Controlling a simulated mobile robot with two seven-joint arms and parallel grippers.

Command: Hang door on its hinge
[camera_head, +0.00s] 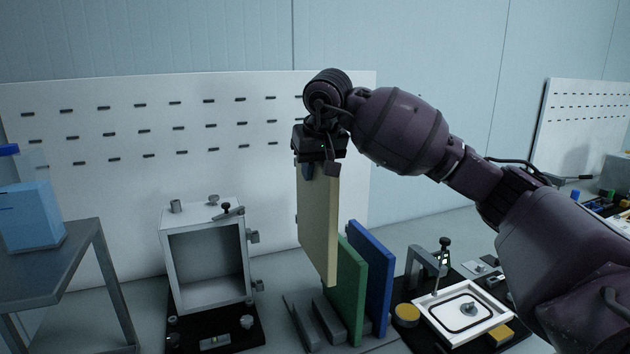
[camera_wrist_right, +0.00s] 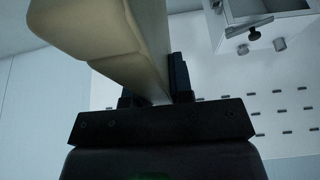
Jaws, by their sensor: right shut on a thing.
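My right gripper (camera_head: 320,160) points down and is shut on the top edge of a beige door panel (camera_head: 318,220). The door hangs upright from the gripper, in front of or above the panel rack. In the right wrist view the beige door (camera_wrist_right: 110,35) sits between the fingers (camera_wrist_right: 153,92). An open grey box frame (camera_head: 166,265) stands left of the door, with hinge parts (camera_head: 253,236) on its right side. The frame also shows at the top right of the wrist view (camera_wrist_right: 245,10). My left gripper is not in view.
A green panel (camera_head: 350,290) and a blue panel (camera_head: 375,270) stand in a grey rack (camera_head: 300,320). A black fixture board with a white tray (camera_head: 450,335) lies at right. A side table (camera_head: 60,265) with a blue container (camera_head: 30,215) stands at left. A slotted white board (camera_head: 100,190) is behind.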

